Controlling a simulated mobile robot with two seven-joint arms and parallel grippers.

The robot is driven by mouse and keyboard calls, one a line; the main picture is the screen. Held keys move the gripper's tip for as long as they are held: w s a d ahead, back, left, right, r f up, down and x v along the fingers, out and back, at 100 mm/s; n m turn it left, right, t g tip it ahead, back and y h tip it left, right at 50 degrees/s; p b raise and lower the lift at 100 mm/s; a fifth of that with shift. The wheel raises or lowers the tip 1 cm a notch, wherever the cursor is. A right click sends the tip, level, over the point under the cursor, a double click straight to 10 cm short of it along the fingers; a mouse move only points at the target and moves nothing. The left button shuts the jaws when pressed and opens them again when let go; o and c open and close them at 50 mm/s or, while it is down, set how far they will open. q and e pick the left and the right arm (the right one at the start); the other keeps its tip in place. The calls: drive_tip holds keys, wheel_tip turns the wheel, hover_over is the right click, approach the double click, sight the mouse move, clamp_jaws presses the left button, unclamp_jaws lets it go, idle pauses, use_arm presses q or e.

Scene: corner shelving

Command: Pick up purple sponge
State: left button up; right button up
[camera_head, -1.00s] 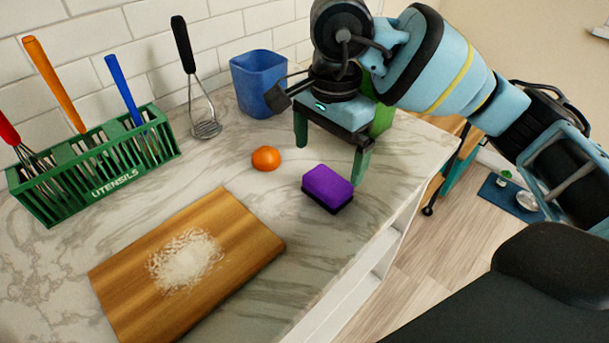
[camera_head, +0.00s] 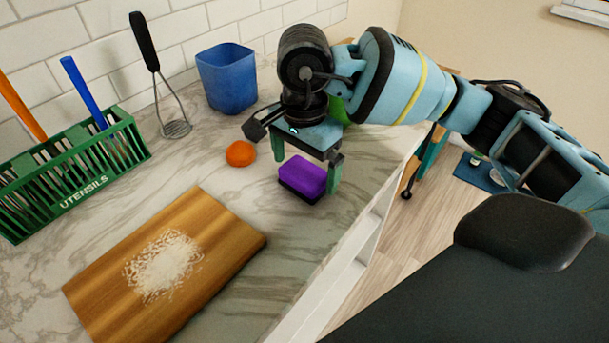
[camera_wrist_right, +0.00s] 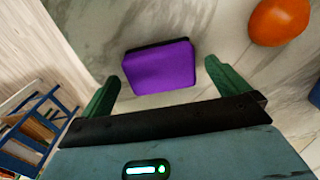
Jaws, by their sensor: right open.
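The purple sponge (camera_head: 303,177), with a dark underside, lies on the marble counter near its right edge. My right gripper (camera_head: 306,168) is open above and just behind the sponge, with its green fingers pointing down. In the right wrist view the sponge (camera_wrist_right: 160,67) lies just ahead of the gap between the two open fingers (camera_wrist_right: 162,85). Nothing is between the fingertips. My left gripper is out of view.
An orange (camera_head: 240,153) sits left of the sponge. A wooden board (camera_head: 190,225) with white grains lies nearer. The counter edge drops off at right.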

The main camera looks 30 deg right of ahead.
drive_tip(key=shift+f, duration=1.2)
drive_tip(key=c, duration=1)
drive_tip(key=shift+r, duration=0.1)
drive_tip(key=shift+r, duration=0.5)
drive_tip(key=shift+s+r, duration=0.25)
drive_tip(key=shift+r, duration=0.35)
drive_tip(key=shift+s+r, duration=0.2)
drive_tip(key=shift+r, duration=0.4)
drive_tip(key=s+r+b, duration=0.1)
drive_tip(key=s, duration=1.4)
drive_tip(key=shift+a+r, duration=0.25)
drive_tip(key=shift+a, duration=0.05)
